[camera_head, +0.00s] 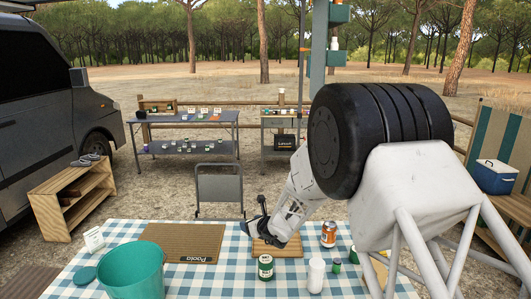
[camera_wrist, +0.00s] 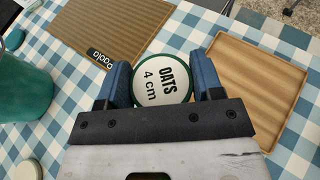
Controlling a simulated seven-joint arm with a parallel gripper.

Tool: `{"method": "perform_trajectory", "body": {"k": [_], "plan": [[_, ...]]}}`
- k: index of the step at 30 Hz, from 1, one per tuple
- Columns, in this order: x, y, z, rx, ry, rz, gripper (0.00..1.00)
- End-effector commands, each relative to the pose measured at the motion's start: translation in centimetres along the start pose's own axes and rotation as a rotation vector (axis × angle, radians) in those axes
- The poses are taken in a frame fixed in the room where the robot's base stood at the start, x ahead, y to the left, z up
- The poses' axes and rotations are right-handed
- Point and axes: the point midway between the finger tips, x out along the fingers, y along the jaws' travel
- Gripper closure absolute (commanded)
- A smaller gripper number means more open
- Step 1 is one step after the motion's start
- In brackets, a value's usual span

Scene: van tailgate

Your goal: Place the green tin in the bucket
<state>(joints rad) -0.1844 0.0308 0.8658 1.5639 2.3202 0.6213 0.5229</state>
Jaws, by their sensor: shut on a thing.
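The green tin (camera_head: 266,267), with a pale label, shows in the head view just in front of the wooden tray. In the wrist view its white lid (camera_wrist: 161,84) reads "OATS 4 cm" inside a green rim. My gripper (camera_wrist: 163,82) is shut on it, one blue finger on each side. In the head view my gripper (camera_head: 260,232) is dark and partly hides its own fingers. Whether the tin touches the cloth is unclear. The teal bucket (camera_head: 135,272) stands open at the left front; its side shows in the wrist view (camera_wrist: 22,108).
The brown mat (camera_head: 180,242) lies flat behind and right of the bucket. The wooden tray (camera_head: 290,247) lies beside my gripper. An orange can (camera_head: 328,234), a white bottle (camera_head: 316,276) and a small green container (camera_head: 337,267) stand at the right. Checked cloth between bucket and tin is clear.

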Motion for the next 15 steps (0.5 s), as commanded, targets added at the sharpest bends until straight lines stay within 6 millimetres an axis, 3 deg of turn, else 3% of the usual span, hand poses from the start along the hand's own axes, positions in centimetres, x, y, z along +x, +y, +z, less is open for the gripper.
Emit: {"method": "perform_trajectory", "body": {"k": [5, 15], "plan": [[1.5, -7.4, 1.5, 0.058, -0.001, -0.140, 0.64], [1.8, -21.6, -0.1, 0.154, 0.000, -0.369, 0.64]]}}
